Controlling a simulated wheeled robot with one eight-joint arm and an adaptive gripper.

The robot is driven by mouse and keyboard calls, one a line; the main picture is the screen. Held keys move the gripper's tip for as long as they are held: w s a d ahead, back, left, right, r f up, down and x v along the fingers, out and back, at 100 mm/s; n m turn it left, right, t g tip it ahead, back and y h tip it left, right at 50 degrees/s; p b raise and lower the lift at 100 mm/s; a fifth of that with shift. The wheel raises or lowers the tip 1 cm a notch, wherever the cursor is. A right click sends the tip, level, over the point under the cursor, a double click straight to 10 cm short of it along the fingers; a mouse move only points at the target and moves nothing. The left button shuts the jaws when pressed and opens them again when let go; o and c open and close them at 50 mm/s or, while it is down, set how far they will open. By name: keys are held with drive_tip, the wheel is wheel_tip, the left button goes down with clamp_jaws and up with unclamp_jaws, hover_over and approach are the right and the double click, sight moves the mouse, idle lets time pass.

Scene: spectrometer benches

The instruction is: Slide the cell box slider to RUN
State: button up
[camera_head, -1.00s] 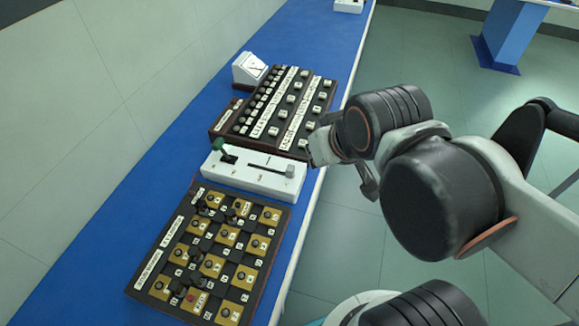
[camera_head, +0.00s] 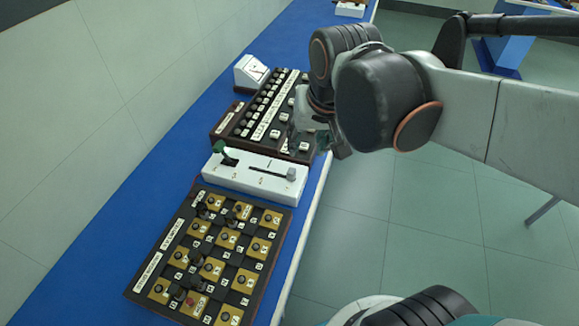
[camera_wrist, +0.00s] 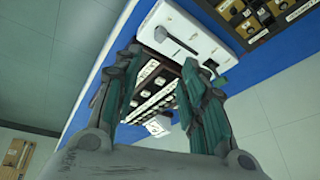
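The white cell box (camera_head: 252,178) lies on the blue bench between two control panels. Its slider knob (camera_head: 290,173), grey, is at the right end of a dark slot. A green-tipped lever (camera_head: 222,150) stands at its left end. In the wrist view the box (camera_wrist: 197,42) is beyond the fingertips, with the slider knob (camera_wrist: 161,34) and its dark stem at one end. My gripper (camera_head: 322,150) hangs near the bench's right edge, behind and right of the box, apart from the knob. In the wrist view its fingers (camera_wrist: 160,62) are spread with nothing between them. The slider's labels are unreadable.
A panel with gold squares and black knobs (camera_head: 213,257) lies in front of the box. A dark panel with white keys (camera_head: 262,118) lies behind it, partly hidden by my arm. A white meter (camera_head: 250,70) stands farther back. Floor right of the bench is open.

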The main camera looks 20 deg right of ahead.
sight(291, 170)
drive_tip(key=w+f+m+g, duration=0.4)
drive_tip(key=w+f+m, duration=0.15)
drive_tip(key=w, duration=0.35)
drive_tip(key=shift+n, duration=0.45)
wheel_tip(291, 170, down, 14)
drive_tip(key=b, duration=0.6)
drive_tip(key=shift+w+f, duration=0.1)
drive_tip(key=shift+f, duration=0.1)
drive_tip(key=shift+c, duration=0.5)
drive_tip(key=shift+a, duration=0.1)
clamp_jaws()
